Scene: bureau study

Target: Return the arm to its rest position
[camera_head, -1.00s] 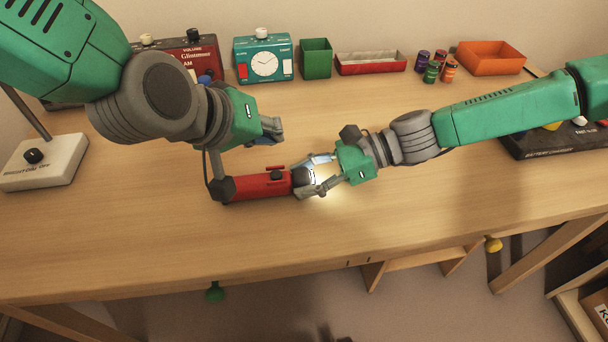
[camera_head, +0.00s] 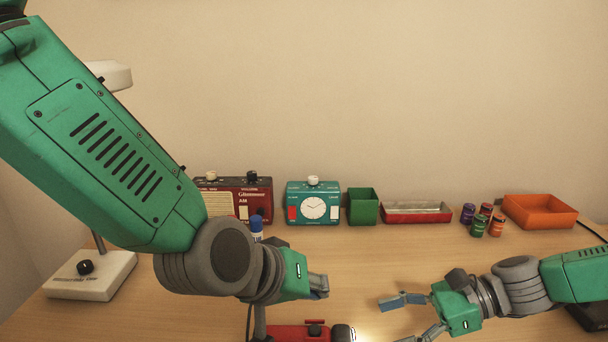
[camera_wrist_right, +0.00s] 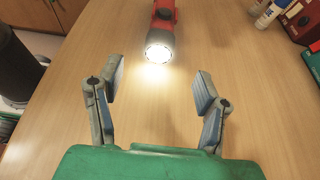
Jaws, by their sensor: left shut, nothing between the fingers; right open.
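My right gripper (camera_head: 408,318) is open and empty at the lower right of the head view. In the right wrist view its two fingers (camera_wrist_right: 156,98) are spread apart. The red flashlight (camera_head: 300,333) lies on the desk, cut off by the bottom edge of the head view. It shows lit in the right wrist view (camera_wrist_right: 162,28), ahead of the open fingers and not touching them.
A white lamp base (camera_head: 92,276) stands left. A blue-capped tube (camera_head: 257,226) stands before the radio.

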